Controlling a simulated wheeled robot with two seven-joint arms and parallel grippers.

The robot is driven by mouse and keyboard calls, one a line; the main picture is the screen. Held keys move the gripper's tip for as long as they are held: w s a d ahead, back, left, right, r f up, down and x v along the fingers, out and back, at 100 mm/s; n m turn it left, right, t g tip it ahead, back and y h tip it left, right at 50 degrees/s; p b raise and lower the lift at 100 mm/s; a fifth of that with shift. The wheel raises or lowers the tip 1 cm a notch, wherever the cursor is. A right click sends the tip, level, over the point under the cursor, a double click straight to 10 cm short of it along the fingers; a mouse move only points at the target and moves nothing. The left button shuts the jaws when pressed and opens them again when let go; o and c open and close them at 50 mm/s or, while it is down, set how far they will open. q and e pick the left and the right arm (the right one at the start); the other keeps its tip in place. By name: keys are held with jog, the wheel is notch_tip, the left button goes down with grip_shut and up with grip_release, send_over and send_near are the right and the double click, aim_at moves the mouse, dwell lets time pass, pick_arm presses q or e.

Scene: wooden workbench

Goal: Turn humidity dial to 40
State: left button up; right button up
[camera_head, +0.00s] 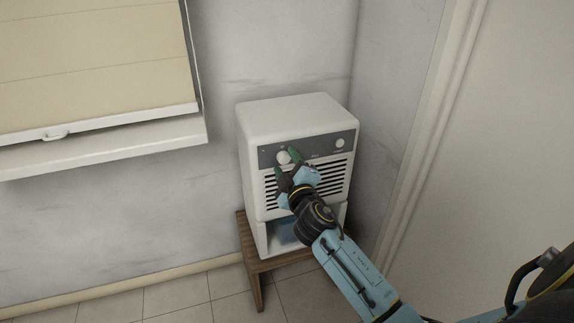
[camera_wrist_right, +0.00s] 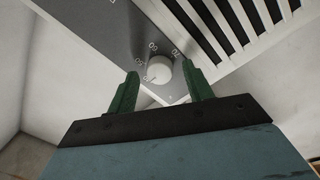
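A white dehumidifier (camera_head: 290,115) stands in the corner with a dark grey control strip across its upper front. The humidity dial (camera_head: 283,158) is a round white knob at the left of the strip. In the wrist view the right gripper (camera_wrist_right: 160,88) is open, with gaps between fingers and knob. My left gripper is not in view.
A second, smaller white knob (camera_head: 340,143) is at the right of the strip. Slatted vents (camera_head: 335,175) lie below. The dehumidifier stands on a low wooden stool (camera_head: 254,265). A window sill (camera_head: 110,148) is at the left, a white door frame (camera_head: 430,115) at the right.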

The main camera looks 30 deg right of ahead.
jog(key=shift+s+a, duration=0.15)
jog(key=shift+s, duration=0.35)
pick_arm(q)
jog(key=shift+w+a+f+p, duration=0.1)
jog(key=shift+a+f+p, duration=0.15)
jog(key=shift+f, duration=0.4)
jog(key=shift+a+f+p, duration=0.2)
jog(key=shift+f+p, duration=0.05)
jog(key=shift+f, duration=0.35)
pick_arm(e)
jog(key=v, duration=1.2)
jog(key=shift+s, duration=0.15)
